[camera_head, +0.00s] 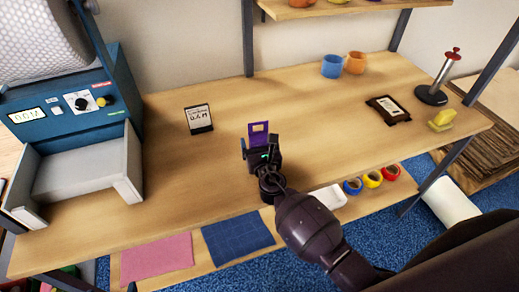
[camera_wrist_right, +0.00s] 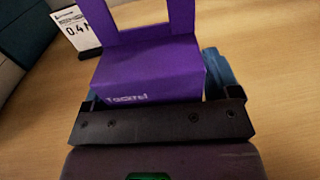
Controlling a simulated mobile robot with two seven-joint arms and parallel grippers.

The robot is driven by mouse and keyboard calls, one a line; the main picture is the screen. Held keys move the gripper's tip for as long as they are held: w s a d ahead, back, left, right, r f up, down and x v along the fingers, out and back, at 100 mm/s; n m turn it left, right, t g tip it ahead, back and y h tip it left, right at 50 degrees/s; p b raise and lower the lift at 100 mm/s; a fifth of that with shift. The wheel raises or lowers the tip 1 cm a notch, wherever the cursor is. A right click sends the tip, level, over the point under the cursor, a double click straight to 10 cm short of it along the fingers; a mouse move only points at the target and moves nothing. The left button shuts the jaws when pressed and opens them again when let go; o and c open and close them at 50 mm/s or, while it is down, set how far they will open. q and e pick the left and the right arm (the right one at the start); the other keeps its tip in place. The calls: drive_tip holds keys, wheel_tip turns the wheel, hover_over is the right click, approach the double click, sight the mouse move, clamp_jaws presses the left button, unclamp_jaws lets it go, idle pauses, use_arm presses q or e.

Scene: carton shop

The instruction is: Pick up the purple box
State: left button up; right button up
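The purple box (camera_head: 259,129) is near the middle of the wooden table. In the right wrist view the box (camera_wrist_right: 155,72) fills the space beyond the gripper's dark palm, with pale lettering on its near face and a raised purple part with an opening above. My right gripper (camera_head: 262,152) is at the box, reaching in from the front. In the right wrist view, its bluish fingers (camera_wrist_right: 160,92) flank the box. The left finger is mostly hidden, so I cannot tell whether they grip it or only stand around it. My left gripper is not in view.
A small display card (camera_head: 198,118) stands behind and left of the box. A blue machine with a grey tray (camera_head: 85,170) is at the left. Cups (camera_head: 332,67), a dark frame (camera_head: 388,109) and a stamp-like tool (camera_head: 432,95) are at the right. Table around the box is clear.

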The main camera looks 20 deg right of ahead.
drive_tip(key=c, duration=0.8)
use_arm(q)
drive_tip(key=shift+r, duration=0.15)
use_arm(e)
drive_tip(key=shift+r, duration=0.15)
drive_tip(key=shift+r, duration=0.25)
use_arm(q)
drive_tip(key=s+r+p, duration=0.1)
drive_tip(key=p, duration=0.2)
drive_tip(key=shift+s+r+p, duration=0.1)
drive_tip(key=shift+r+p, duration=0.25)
use_arm(e)
wheel_tip(320, 180, up, 19)
drive_tip(key=shift+r, duration=0.1)
